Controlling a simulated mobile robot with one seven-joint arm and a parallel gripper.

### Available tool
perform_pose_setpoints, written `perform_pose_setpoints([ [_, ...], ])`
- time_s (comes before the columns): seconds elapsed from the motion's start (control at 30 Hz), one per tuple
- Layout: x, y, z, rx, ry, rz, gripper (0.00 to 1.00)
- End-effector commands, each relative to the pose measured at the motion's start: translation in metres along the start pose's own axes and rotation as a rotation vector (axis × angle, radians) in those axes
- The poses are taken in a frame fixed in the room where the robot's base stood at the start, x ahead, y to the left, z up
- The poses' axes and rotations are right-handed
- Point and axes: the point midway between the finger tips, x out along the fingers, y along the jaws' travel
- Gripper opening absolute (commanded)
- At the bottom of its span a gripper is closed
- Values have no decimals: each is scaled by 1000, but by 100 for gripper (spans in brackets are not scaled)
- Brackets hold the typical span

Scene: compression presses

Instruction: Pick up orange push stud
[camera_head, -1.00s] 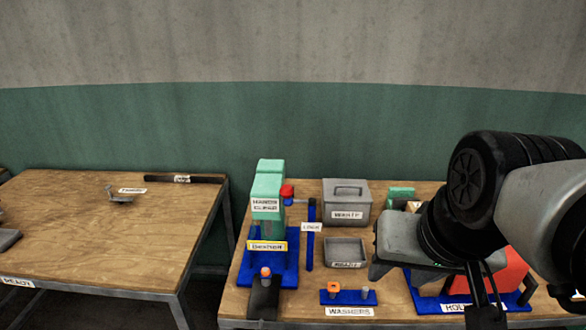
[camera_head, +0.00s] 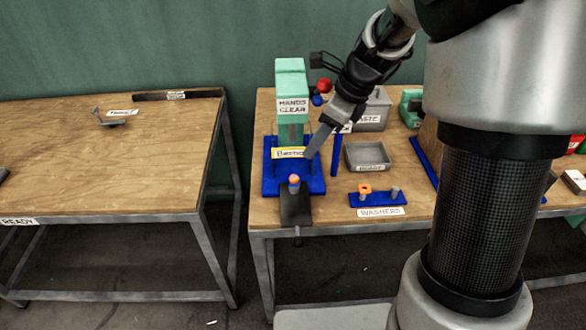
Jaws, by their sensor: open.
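An orange-topped stud (camera_head: 294,180) stands upright on a dark block (camera_head: 296,208) in front of the green press (camera_head: 291,80); it looks like the orange push stud. A second orange piece, ring-like (camera_head: 365,189), sits on the blue washer stand (camera_head: 376,199) to the right. My gripper (camera_head: 314,144) is open and points down to the left beside the press, above and behind the stud and apart from it in the picture. One finger shows clearly; the other is hard to make out.
The press stands on a blue base (camera_head: 273,187) with a red knob (camera_head: 324,85) at its right. A grey tray (camera_head: 350,166) and a grey waste box (camera_head: 375,113) stand right of my gripper. The left table (camera_head: 150,160) is mostly bare.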

Motion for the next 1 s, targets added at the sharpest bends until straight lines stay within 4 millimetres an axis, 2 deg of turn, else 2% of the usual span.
perform_pose_setpoints([
  [0.03,15,2,-2,0,4,5,42],
  [0.1,31,2,-1,0,3,5,42],
  [0.3,67,1,-2,-2,3,2,42],
  [0.63,89,3,-2,-3,2,3,42],
  [0.9,128,6,-4,-3,3,3,42],
  [1.0,133,5,-4,-4,1,1,42],
])
